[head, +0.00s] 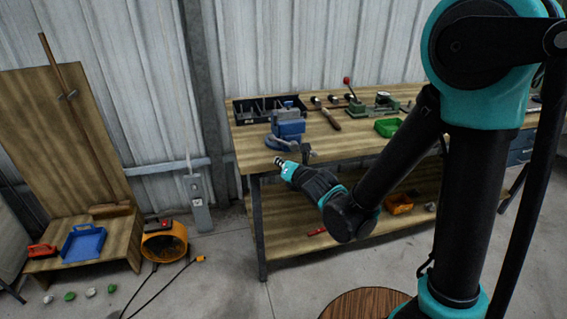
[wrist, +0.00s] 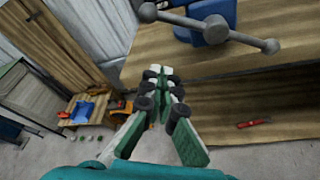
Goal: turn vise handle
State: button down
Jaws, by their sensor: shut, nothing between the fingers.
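A blue vise (head: 288,127) stands on the front left corner of the wooden workbench. Its grey handle bar (wrist: 222,30), with a round knob at each end, shows large in the wrist view, at the top right. In the head view the handle is small beside my gripper and hard to make out. My gripper (head: 280,163) is just in front of the bench edge, below the vise. In the wrist view my gripper (wrist: 160,75) has its green and white fingers shut and empty. Its tips appear left of and below the handle, apart from it in the picture.
The workbench (head: 240,150) has its front edge close to my gripper. A dark tool bin (head: 262,108), a hammer (head: 331,119) and a green tray (head: 387,127) are on top.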

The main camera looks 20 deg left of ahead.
aim_at(294, 146)
jog(key=shift+w+a+r, duration=0.25)
jog(key=shift+w+a, duration=0.15)
jog(key=shift+w, duration=0.55)
jog(key=shift+w+a+r, duration=0.3)
jog(key=shift+w+a, duration=0.1)
jog(key=shift+w, duration=0.55)
jog(key=shift+w+a+r, duration=0.25)
jog(key=shift+w+a, duration=0.15)
jog(key=shift+w, duration=0.55)
